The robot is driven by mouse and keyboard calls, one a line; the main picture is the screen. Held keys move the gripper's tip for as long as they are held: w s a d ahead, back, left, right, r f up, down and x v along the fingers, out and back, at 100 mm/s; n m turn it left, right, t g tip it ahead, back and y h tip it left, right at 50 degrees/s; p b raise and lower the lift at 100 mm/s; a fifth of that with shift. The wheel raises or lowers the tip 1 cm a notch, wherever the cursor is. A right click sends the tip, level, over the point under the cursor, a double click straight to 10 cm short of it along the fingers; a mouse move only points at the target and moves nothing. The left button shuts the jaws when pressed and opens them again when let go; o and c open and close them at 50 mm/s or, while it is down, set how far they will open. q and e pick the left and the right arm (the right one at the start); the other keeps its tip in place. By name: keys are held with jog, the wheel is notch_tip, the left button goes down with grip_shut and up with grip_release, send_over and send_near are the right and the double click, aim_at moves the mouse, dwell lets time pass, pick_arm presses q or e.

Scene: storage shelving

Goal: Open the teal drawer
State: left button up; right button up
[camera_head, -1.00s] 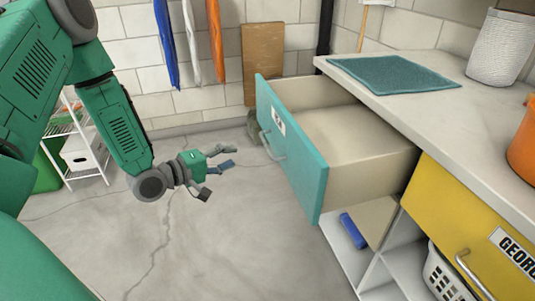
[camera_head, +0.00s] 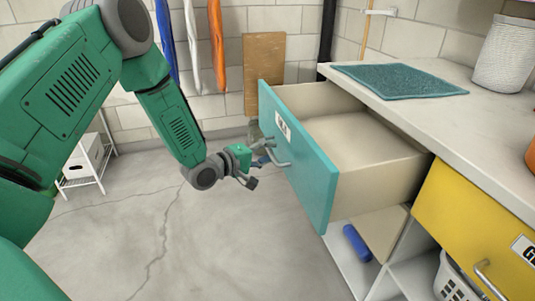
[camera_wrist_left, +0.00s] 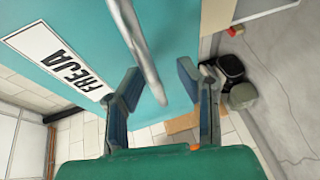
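The teal drawer (camera_head: 312,170) stands pulled well out of the cabinet, with its beige inside showing and looking empty. Its front has a metal bar handle (camera_head: 281,152) and a white label, which reads FREJA in the left wrist view. My left gripper (camera_head: 262,163) is beside the handle, at the drawer's front. In the left wrist view my left gripper (camera_wrist_left: 160,85) has its fingers apart, with the lower end of the handle (camera_wrist_left: 140,45) near the gap between the tips. I cannot tell whether they touch. My right gripper is not in view.
The countertop (camera_head: 440,110) holds a teal mat (camera_head: 400,80) and a white basket (camera_head: 505,52). A yellow drawer (camera_head: 470,215) is at the right. A blue object (camera_head: 356,243) lies on a shelf below. A white rack (camera_head: 82,165) stands left. The floor before the drawer is clear.

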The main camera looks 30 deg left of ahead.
pick_arm(q)
jog(key=shift+d+r, duration=0.15)
jog(key=shift+d, duration=0.15)
jog(key=c, duration=0.6)
jog(key=shift+d, duration=0.35)
grip_shut()
jog(key=s+a+p, duration=0.3)
jog(key=s+a, duration=0.1)
jog(key=s, duration=0.1)
jog(key=shift+s+a, duration=0.2)
jog(key=shift+a, duration=0.2)
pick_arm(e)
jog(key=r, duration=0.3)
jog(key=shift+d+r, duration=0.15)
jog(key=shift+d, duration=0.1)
pick_arm(q)
jog(key=o, duration=0.6)
grip_release()
